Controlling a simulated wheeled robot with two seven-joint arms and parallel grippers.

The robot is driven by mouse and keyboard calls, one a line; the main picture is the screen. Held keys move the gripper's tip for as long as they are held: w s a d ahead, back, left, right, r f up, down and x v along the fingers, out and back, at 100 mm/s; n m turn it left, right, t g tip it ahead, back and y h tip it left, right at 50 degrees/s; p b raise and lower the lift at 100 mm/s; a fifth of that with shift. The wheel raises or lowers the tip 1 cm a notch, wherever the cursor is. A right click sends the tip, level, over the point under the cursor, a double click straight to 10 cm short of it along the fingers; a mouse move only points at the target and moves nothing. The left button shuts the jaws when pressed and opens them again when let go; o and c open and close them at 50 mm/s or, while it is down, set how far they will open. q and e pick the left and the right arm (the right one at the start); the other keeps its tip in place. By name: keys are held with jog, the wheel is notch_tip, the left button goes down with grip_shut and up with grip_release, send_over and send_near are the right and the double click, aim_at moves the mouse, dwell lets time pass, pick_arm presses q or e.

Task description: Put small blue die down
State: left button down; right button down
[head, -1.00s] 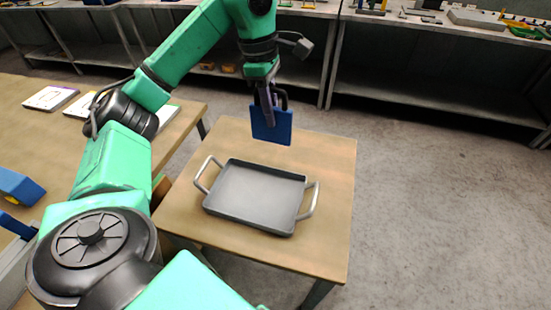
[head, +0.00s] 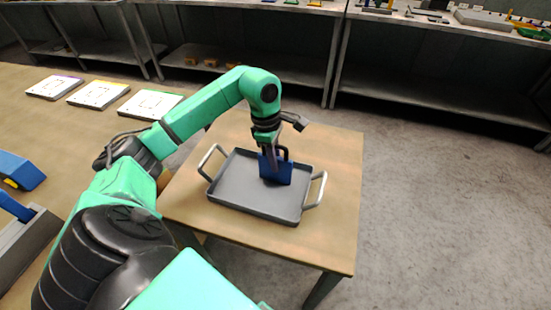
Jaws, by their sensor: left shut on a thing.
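The small blue die (head: 277,172) is a flat, dark blue block standing upright, with a dark handle on top. My left gripper (head: 271,155) comes down from above and is shut on it. The die is at the grey tray (head: 240,200), over its far middle part. Its lower edge looks on or just above the tray floor; I cannot tell whether it touches. The tray has two light side handles and sits on a small wooden table. My right gripper is not in view.
The small wooden table (head: 335,240) is bare around the tray. A long wooden table at left carries several white plates (head: 98,95) and another blue block (head: 20,170). Metal shelves (head: 440,90) stand along the back. Grey floor is open at right.

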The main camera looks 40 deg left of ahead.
pick_arm(q)
jog(key=shift+f, duration=0.15)
jog(key=c, duration=0.8)
grip_release()
jog(key=shift+s, duration=0.1)
jog(key=shift+r, duration=0.5)
jog(key=r, duration=0.3)
jog(key=a+r, duration=0.1)
jog(key=r, duration=0.7)
jog(key=shift+s+a+r+b, duration=0.2)
jog(key=shift+s+a+b, duration=0.05)
jog(key=shift+a+b, duration=0.05)
